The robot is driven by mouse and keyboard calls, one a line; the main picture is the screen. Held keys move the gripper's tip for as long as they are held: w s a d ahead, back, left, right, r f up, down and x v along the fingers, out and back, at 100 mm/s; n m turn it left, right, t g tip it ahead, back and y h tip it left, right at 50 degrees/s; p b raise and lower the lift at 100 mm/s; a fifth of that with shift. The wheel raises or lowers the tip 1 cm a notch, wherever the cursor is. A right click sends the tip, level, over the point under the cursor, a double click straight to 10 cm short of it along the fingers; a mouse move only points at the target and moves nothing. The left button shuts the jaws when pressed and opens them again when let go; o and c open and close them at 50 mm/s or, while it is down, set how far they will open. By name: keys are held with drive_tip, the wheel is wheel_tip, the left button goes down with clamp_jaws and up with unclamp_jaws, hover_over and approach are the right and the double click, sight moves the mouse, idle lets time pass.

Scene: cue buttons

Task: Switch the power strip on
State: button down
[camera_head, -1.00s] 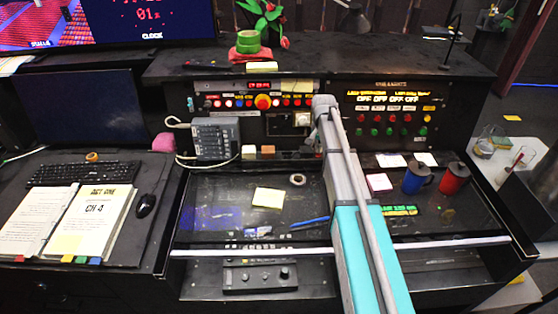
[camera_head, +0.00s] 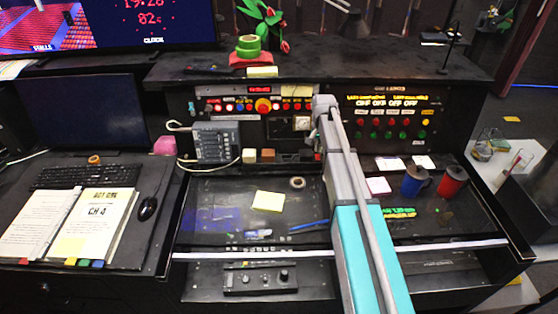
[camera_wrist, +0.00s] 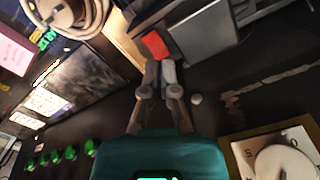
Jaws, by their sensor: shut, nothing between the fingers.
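The power strip is a dark grey block with a red rocker switch (camera_wrist: 155,44) at one end in the wrist view. In the head view the strip (camera_head: 290,156) lies on the ledge under the panel, its right end partly hidden by my arm. My gripper (camera_wrist: 160,70) is shut and empty. In the wrist view its fingertips are just short of the red switch and appear close to it; I cannot tell whether they touch. In the head view the fingers are mostly hidden behind my arm.
A panel with a white knob (camera_wrist: 285,162) is beside my gripper. Green buttons (camera_head: 388,135) sit on the right panel. A grey box with cables (camera_head: 212,142) stands left. Blue (camera_head: 413,182) and red (camera_head: 452,180) mugs stand right. A yellow note (camera_head: 268,201) lies on the desk.

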drive_tip(key=shift+r+p, duration=2.2)
drive_tip(key=shift+r, duration=0.2)
drive_tip(key=s+n, duration=0.6)
drive_tip(key=s, duration=2.3)
drive_tip(key=shift+a+f, duration=0.15)
drive_tip(key=shift+f, duration=0.05)
wheel_tip(320, 180, up, 8)
drive_tip(key=f+m+t+p, duration=0.15)
drive_tip(key=m+p, duration=0.55)
drive_tip(key=m, duration=1.1)
hover_over(318, 156)
drive_tip(key=s, duration=0.2)
drive_tip(key=shift+a+r, duration=0.15)
drive_tip(key=shift+r, duration=0.35)
drive_tip(key=shift+f, duration=0.1)
